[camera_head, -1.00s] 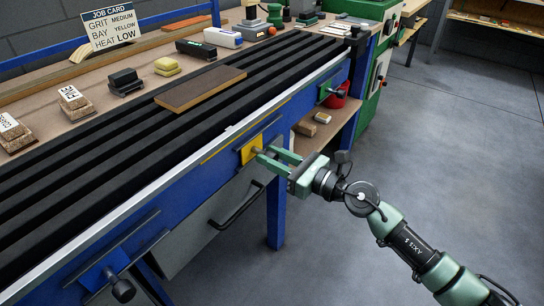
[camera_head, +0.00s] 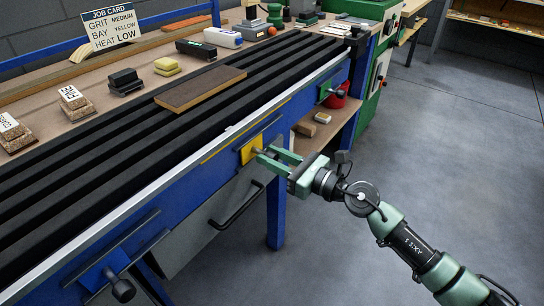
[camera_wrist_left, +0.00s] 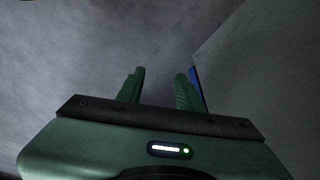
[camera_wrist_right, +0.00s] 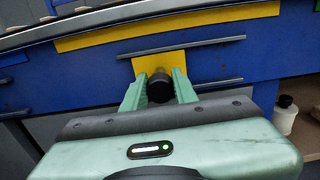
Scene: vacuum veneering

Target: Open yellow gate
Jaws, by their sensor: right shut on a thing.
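The yellow gate (camera_head: 251,149) is a small yellow plate between two dark rails on the blue front of the bench. It also shows in the right wrist view (camera_wrist_right: 150,64), with a black round knob (camera_wrist_right: 160,87) on it. My right gripper (camera_head: 270,156) is shut on this knob, one green finger on each side, as the right wrist view shows. The plate's lower part is hidden behind the knob and fingers. My left gripper (camera_wrist_left: 157,88) shows only in its own wrist view, with its fingers apart and nothing between them, over grey floor.
A blue gate with a black knob (camera_head: 122,290) is at the lower left, and a green gate (camera_head: 326,91) is farther right. A brown board (camera_head: 200,88) lies on the black slats. A job card (camera_head: 112,20) reads medium, yellow, low. The floor at right is clear.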

